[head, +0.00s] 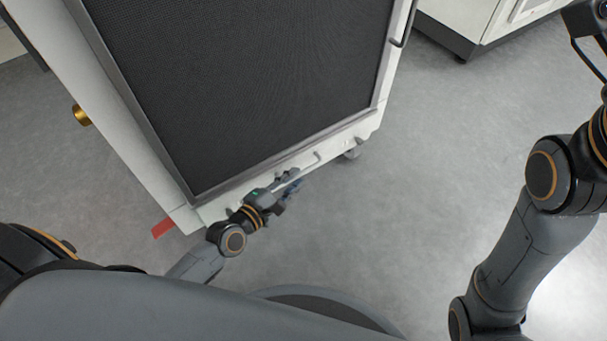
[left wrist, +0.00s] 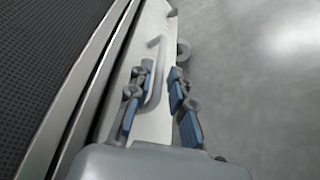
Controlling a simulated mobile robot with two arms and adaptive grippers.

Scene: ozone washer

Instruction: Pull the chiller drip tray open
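The chiller is a white cabinet with a large dark mesh panel (head: 250,85). Along its bottom edge runs a white strip (head: 350,134), which looks like the drip tray front and also shows in the left wrist view (left wrist: 152,28). A grey bent bar handle (head: 308,164) sits on this strip. My left gripper (head: 288,188) is at the handle. In the left wrist view its blue-padded fingers (left wrist: 160,102) are apart, with the handle (left wrist: 158,75) between them and closer to the left finger. Contact cannot be told. My right gripper's fingers are not seen.
A caster (head: 353,153) shows under the cabinet's right corner. A brass fitting (head: 81,115) sticks out on the left side, and a red mark (head: 163,228) lies near the lower left corner. Another white cabinet (head: 470,22) stands at the top right. The grey floor between is clear.

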